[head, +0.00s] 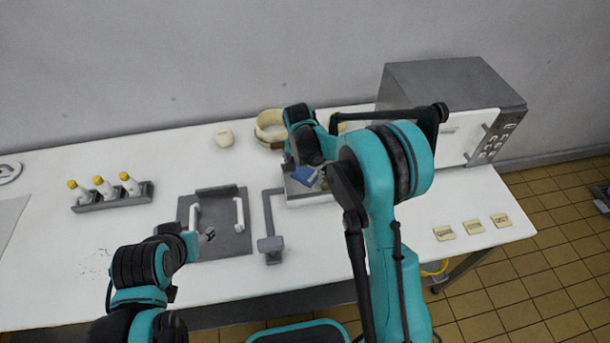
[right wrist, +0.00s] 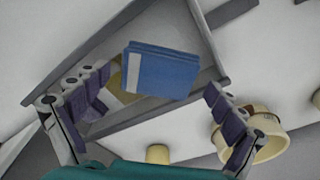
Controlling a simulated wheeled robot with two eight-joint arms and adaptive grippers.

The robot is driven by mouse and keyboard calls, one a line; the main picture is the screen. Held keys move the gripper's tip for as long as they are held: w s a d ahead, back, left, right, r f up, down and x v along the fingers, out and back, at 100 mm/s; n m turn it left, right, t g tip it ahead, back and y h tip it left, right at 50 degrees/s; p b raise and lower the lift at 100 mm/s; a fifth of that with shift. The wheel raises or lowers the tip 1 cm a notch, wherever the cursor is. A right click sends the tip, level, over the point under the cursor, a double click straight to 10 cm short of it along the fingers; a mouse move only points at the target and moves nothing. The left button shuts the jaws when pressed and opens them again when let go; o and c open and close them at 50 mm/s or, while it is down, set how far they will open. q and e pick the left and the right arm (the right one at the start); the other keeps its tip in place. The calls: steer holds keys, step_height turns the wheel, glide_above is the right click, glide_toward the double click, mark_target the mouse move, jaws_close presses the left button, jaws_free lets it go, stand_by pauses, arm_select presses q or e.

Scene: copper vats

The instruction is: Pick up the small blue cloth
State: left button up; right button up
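The small blue cloth (head: 304,172) looks like a folded flat block with a pale band at one end. It lies in a shallow grey-rimmed tray (head: 297,202), right of the table's middle. In the right wrist view the cloth (right wrist: 165,72) is in full sight, upper centre. My right gripper (right wrist: 158,103) is open and empty, its purple-padded fingers spread to either side of the cloth's near end, not touching it as far as I can see. In the head view my right arm partly covers the tray. My left gripper (head: 207,236) is near the grey sink-like panel; its opening is unclear.
A cream round pot (head: 270,128) stands behind the tray. A yellowish item (right wrist: 121,88) lies beside the cloth. A grey post-like fixture (head: 271,244) stands left of the tray. A grey appliance (head: 450,95) is at back right, and a bottle rack (head: 113,199) at left.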

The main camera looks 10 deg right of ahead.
mark_target(306, 171)
steer(key=c, duration=1)
steer(key=shift+r, duration=0.6)
step_height(306, 171, up, 3)
steer(key=shift+f+p, duration=0.1)
steer(key=shift+p, duration=0.7)
steer(key=s+d+r+p, duration=0.1)
steer(key=s+d+r, duration=0.1)
steer(key=d, duration=0.1)
steer(key=s+d+r, duration=0.2)
steer(key=s, duration=0.1)
steer(key=s+d+r+p, duration=0.1)
steer(key=s+d+r, duration=0.1)
steer(key=d+r, duration=0.1)
steer(key=shift+s+d+p, duration=0.3)
steer(key=shift+s, duration=0.1)
